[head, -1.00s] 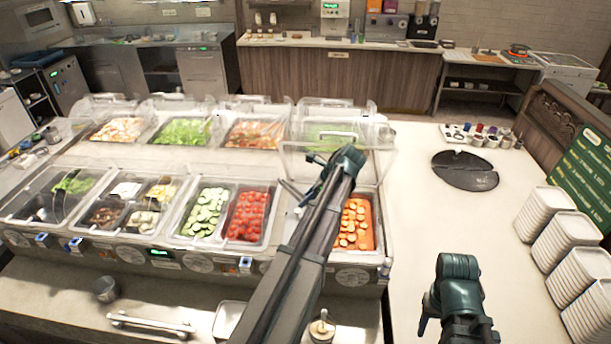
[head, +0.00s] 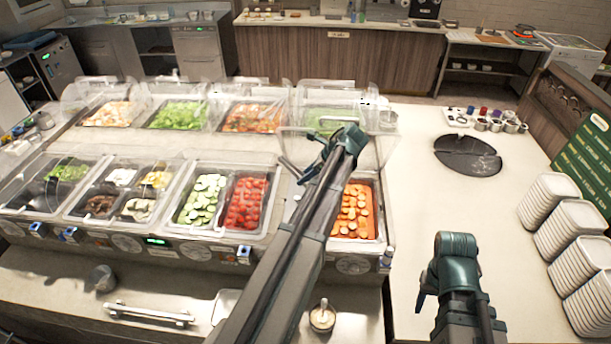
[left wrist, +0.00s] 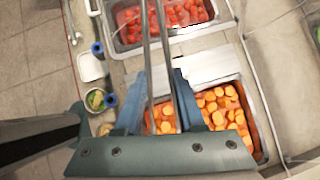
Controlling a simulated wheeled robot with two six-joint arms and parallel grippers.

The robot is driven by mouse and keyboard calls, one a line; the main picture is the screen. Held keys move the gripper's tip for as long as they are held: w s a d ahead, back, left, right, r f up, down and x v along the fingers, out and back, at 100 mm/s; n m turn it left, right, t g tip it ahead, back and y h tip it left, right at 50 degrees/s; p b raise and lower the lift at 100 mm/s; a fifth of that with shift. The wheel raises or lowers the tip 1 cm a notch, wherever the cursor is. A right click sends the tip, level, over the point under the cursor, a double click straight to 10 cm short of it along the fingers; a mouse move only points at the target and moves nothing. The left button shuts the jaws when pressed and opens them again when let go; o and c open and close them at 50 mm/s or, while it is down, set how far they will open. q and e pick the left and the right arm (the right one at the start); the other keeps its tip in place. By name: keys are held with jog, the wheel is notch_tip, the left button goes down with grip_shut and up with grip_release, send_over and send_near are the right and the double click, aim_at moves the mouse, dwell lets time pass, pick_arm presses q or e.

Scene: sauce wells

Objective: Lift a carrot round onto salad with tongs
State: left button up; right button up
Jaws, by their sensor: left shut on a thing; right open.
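My left gripper (head: 325,152) hangs over the counter beside the carrot well. In the left wrist view it (left wrist: 160,95) is shut on the tongs (left wrist: 153,40), two thin metal rods passing between its fingers. In the head view the tongs (head: 291,169) show as a short grey bar left of the gripper. Orange carrot rounds (head: 352,210) fill a well at the right front, partly behind my left arm; they also show in the left wrist view (left wrist: 222,108). Green salad (head: 328,117) lies in the back right well under a clear cover. My right gripper (head: 428,287) is open and empty over the right counter.
Wells of tomatoes (head: 246,203) and cucumber (head: 202,198) lie left of the carrots. Clear covers stand over the back wells, one with lettuce (head: 180,114). White dish stacks (head: 583,243) stand at the right. The counter around the dark round plate (head: 468,155) is mostly clear.

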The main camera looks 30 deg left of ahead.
pick_arm(q)
notch_tip(320, 180, down, 9)
jog(key=b, duration=0.9)
jog(key=shift+f, duration=0.2)
jog(key=shift+o, duration=0.4)
grip_shut()
jog(key=shift+r, duration=0.15)
notch_tip(320, 180, up, 12)
jog(key=p, duration=1.2)
